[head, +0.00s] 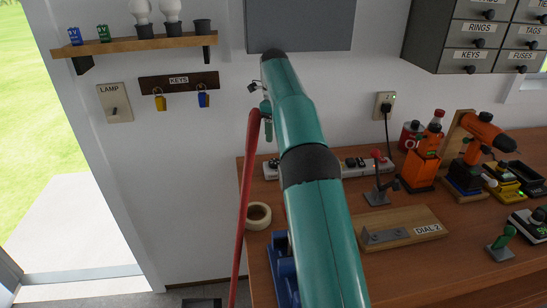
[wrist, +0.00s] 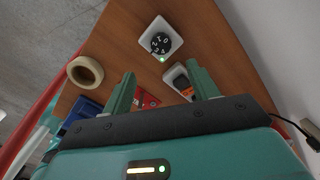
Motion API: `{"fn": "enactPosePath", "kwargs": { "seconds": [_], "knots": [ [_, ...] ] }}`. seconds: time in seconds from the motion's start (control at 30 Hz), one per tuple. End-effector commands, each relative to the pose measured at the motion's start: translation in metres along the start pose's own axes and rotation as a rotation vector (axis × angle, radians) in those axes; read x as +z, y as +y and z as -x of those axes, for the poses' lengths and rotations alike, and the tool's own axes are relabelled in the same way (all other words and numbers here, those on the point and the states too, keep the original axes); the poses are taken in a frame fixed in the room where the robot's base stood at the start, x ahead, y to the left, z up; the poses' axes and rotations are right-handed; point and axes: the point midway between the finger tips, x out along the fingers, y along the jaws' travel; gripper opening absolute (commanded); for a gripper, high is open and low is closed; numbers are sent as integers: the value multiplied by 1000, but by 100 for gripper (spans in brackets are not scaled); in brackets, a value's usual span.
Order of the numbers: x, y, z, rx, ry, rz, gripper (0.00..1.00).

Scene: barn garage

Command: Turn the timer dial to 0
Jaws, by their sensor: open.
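The timer dial (wrist: 161,43) shows in the wrist view as a black round knob with white numerals on a white square base, with a lit green light at its edge. Which numeral is set is too small to tell. I cannot make the dial out in the head view, where my arm covers part of the bench. My gripper (wrist: 163,90) is open, its two teal fingers apart with nothing held. In the wrist picture the dial appears beyond the fingertips, between their lines and apart from them. In the head view the gripper (head: 267,128) is small beside my arm.
A tape roll (head: 257,215) and a blue tool (head: 284,270) lie at the bench's left. A red pole (head: 246,200) stands left of my arm.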

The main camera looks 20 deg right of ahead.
Motion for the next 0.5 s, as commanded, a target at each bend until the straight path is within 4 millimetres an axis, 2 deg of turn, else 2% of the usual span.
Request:
{"fn": "enactPosePath", "kwargs": {
  "seconds": [0.5],
  "knots": [
    [1, -1, -96, 8, 4, -2, 59]
  ]
}}
